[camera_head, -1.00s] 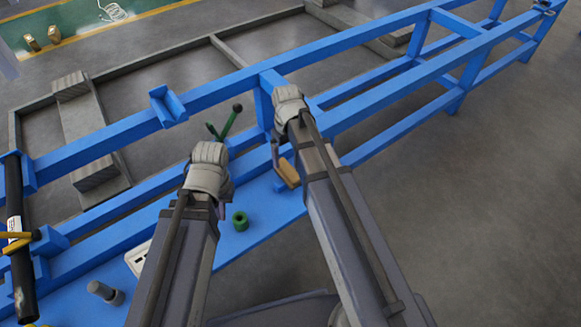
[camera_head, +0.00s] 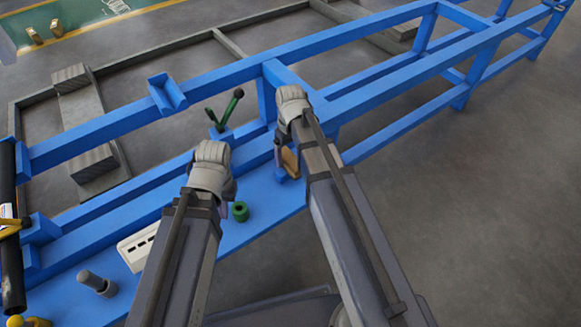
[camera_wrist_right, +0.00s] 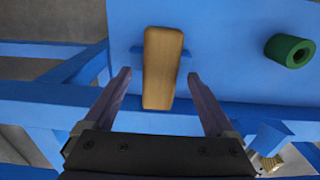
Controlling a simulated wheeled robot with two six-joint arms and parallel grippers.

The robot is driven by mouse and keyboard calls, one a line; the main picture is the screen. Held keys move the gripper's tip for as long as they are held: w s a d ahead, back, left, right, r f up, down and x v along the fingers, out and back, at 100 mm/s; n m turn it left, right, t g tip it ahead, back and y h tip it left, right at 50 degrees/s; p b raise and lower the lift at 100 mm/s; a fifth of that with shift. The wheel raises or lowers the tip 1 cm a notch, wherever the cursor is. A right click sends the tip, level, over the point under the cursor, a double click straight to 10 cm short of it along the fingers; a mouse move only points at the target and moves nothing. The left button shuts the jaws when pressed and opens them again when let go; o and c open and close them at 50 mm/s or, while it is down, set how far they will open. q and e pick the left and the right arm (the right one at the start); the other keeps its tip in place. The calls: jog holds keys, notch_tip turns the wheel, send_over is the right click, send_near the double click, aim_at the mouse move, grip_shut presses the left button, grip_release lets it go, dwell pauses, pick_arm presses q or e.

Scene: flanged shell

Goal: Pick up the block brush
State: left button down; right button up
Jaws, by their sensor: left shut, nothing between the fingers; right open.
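The block brush has a tan wooden body (camera_wrist_right: 162,65); its bristles do not show. In the right wrist view it lies upright in the picture over the blue bench, its near end between my right fingertips. In the head view the brush (camera_head: 290,162) is partly hidden beside my right arm. My right gripper (camera_wrist_right: 157,76) is open, with a gap on either side of the brush, not gripping it. My left gripper (camera_head: 230,192) is shut and empty, left of the brush above the bench; its fingers are mostly hidden.
A white slotted box (camera_head: 137,247), a grey peg (camera_head: 97,284) and a black tube (camera_head: 10,240) are at left. Blue rails (camera_head: 380,95) run behind.

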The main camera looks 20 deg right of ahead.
notch_tip(320, 180, down, 2)
jog(key=shift+f+b, duration=0.25)
jog(key=shift+b, duration=0.5)
jog(key=shift+r, duration=0.1)
grip_shut()
